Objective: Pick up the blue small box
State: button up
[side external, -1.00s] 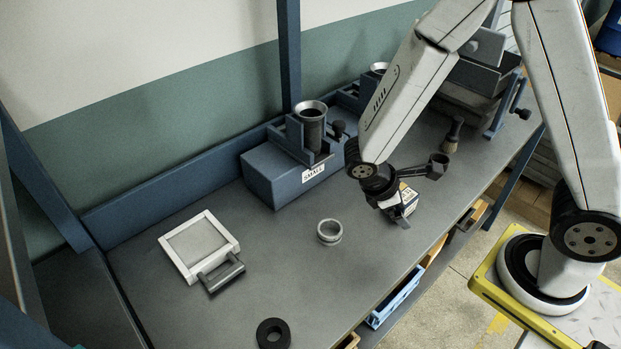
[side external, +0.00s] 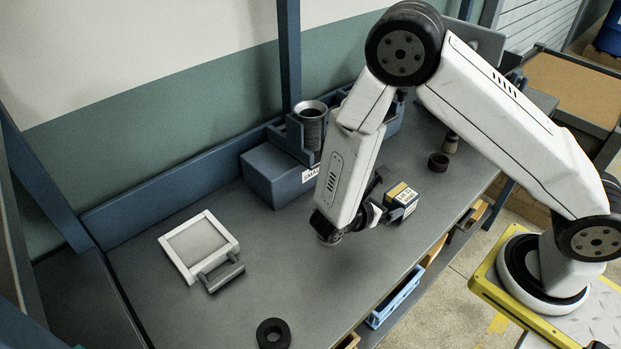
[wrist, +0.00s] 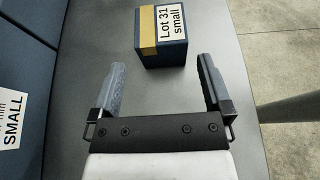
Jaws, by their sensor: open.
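The blue small box (side external: 400,203) stands on the grey bench beside my gripper in the side external view. In the wrist view the box (wrist: 174,51) has a white label reading "Lot 31 small" and a tan stripe. It lies just beyond my fingertips, roughly in line with the gap and nearer the right finger. My gripper (wrist: 160,72) is open and empty, with its two dark fingers spread. In the side external view the fingers (side external: 376,184) are partly hidden by my own arm and wrist.
A blue housing labelled "SMALL" (side external: 268,174) stands at the back of the bench. A dark ring (side external: 438,162) and a brush (side external: 451,142) lie beyond the box. A white-framed plate (side external: 197,243) and a black ring (side external: 273,333) lie at the left and front. The bench's front edge is close.

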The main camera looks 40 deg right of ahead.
aim_at(399, 196)
jog(key=shift+x, duration=1)
jog(key=shift+d, duration=0.1)
jog(key=shift+x, duration=2.5)
jog(key=shift+r, duration=0.1)
jog(key=c, duration=1.2)
